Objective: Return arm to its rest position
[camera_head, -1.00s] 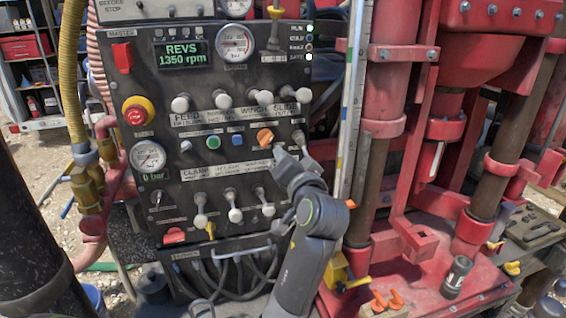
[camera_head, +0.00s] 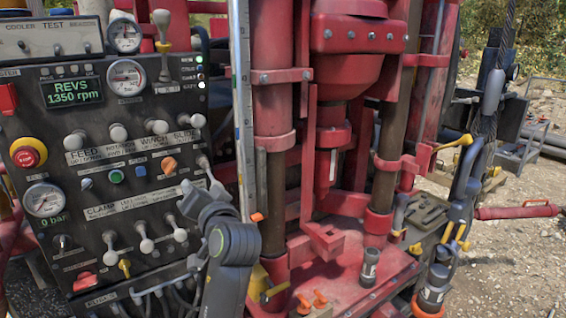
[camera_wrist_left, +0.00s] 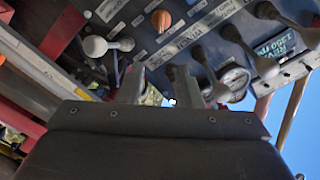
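My left arm rises from the bottom of the head view in front of the right side of the control panel (camera_head: 130,195). Its left gripper (camera_head: 201,186) is just below the SLIDE lever (camera_head: 199,122) and the orange selector knob (camera_head: 168,165). In the left wrist view its two fingers stand apart with nothing seen between them, and the gripper (camera_wrist_left: 158,86) points toward the panel. The orange knob (camera_wrist_left: 161,20) and several levers lie beyond the fingers. Contact with a lever close to the fingertips cannot be told. My right gripper is not in view.
The red drill rig (camera_head: 330,235) stands right of the panel, with a dark cylinder (camera_head: 369,267) and orange clips (camera_head: 311,300) on its base. A wire rope (camera_head: 492,85) with hooks (camera_head: 463,190) hangs at the right.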

